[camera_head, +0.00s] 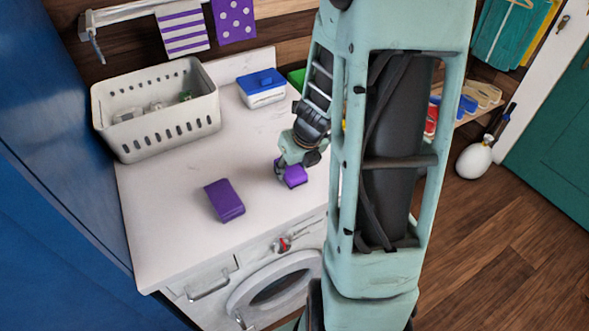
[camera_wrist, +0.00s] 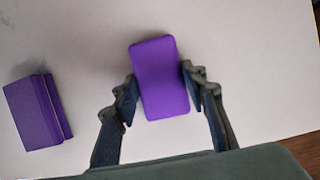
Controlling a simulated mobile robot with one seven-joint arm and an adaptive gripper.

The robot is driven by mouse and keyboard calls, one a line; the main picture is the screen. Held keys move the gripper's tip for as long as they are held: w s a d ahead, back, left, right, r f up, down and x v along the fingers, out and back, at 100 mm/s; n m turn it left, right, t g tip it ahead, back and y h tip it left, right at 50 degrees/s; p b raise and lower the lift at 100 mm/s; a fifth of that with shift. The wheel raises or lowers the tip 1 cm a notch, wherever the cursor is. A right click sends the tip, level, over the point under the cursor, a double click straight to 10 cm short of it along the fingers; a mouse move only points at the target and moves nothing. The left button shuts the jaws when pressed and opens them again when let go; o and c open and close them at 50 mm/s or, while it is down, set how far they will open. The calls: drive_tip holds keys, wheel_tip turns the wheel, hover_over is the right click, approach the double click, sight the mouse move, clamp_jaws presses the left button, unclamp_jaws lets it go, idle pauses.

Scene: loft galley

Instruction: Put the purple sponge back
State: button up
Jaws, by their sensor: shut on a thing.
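My gripper (camera_wrist: 160,88) is shut on the purple sponge (camera_wrist: 159,75), one finger on each long side. The sponge is a plain block with rounded corners. In the head view the sponge (camera_head: 296,174) shows partly behind my gripper (camera_head: 291,166), at or just above the white counter near its front right. I cannot tell whether it touches the counter. A second, darker purple block (camera_head: 224,200) with a stepped edge lies on the counter to the left, apart from the sponge. It also shows at the left of the wrist view (camera_wrist: 32,113).
A white slotted basket (camera_head: 160,130) with small items stands at the back left of the counter. A white box with a blue lid (camera_head: 262,81) and a partly hidden green thing (camera_head: 297,78) are at the back. The counter's front middle (camera_head: 175,240) is clear.

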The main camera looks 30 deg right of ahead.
drive_tip(key=shift+a, duration=0.1)
drive_tip(key=o, duration=1)
drive_tip(key=shift+r, duration=0.35)
drive_tip(key=p+v, duration=0.5)
drive_tip(key=v, duration=0.6)
drive_tip(key=shift+s+r, duration=0.15)
drive_tip(key=shift+r, duration=0.1)
